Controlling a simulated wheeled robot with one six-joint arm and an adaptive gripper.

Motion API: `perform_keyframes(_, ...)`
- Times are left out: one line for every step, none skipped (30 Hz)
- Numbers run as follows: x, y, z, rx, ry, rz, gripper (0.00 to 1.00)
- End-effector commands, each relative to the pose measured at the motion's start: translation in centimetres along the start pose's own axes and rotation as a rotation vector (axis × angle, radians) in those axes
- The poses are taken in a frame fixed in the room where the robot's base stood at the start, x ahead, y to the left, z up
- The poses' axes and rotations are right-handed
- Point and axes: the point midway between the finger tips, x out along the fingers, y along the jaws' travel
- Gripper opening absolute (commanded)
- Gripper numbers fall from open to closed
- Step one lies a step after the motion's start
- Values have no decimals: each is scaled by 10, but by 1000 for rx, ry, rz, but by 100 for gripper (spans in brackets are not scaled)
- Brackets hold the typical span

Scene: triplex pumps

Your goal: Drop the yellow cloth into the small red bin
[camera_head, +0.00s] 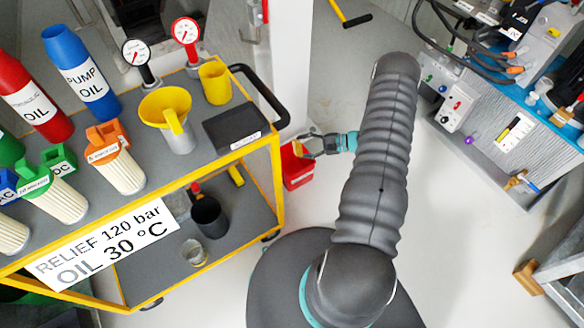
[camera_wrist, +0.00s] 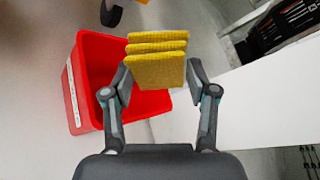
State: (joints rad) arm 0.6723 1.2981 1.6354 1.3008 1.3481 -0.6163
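The yellow cloth (camera_wrist: 157,68), folded in layers, sits between the two fingertips of my gripper (camera_wrist: 158,75) in the wrist view. The fingers press on its left and right sides. The small red bin (camera_wrist: 88,98) is behind and below the cloth in that view, its open top facing me. The cloth overlaps the right part of the bin's opening. In the head view my gripper (camera_head: 306,146) is over the red bin (camera_head: 298,178), beside the cart. The cloth is too small there to make out well.
A yellow-framed cart (camera_head: 276,185) stands left of the bin, with a yellow funnel (camera_head: 166,108), bottles, filters and gauges on top. A white pillar (camera_head: 290,60) is behind the bin. A blue workbench (camera_head: 478,62) is at the right. The floor between is clear.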

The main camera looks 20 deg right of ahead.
Motion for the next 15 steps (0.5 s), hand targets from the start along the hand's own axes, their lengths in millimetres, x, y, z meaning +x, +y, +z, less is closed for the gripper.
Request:
perform_keyframes(0,0,0,0,0,0,72)
perform_keyframes(0,0,0,0,0,0,80)
perform_keyframes(0,0,0,0,0,0,86)
perform_keyframes(0,0,0,0,0,0,86)
perform_keyframes(0,0,0,0,0,0,86)
perform_keyframes(0,0,0,0,0,0,86)
perform_keyframes(0,0,0,0,0,0,86)
perform_keyframes(0,0,0,0,0,0,86)
perform_keyframes(0,0,0,0,0,0,86)
perform_keyframes(0,0,0,0,0,0,86)
perform_keyframes(0,0,0,0,0,0,86)
perform_keyframes(0,0,0,0,0,0,86)
perform_keyframes(-1,0,0,0,0,0,86)
perform_keyframes(-2,0,0,0,0,0,86)
perform_keyframes(-4,0,0,0,0,0,86)
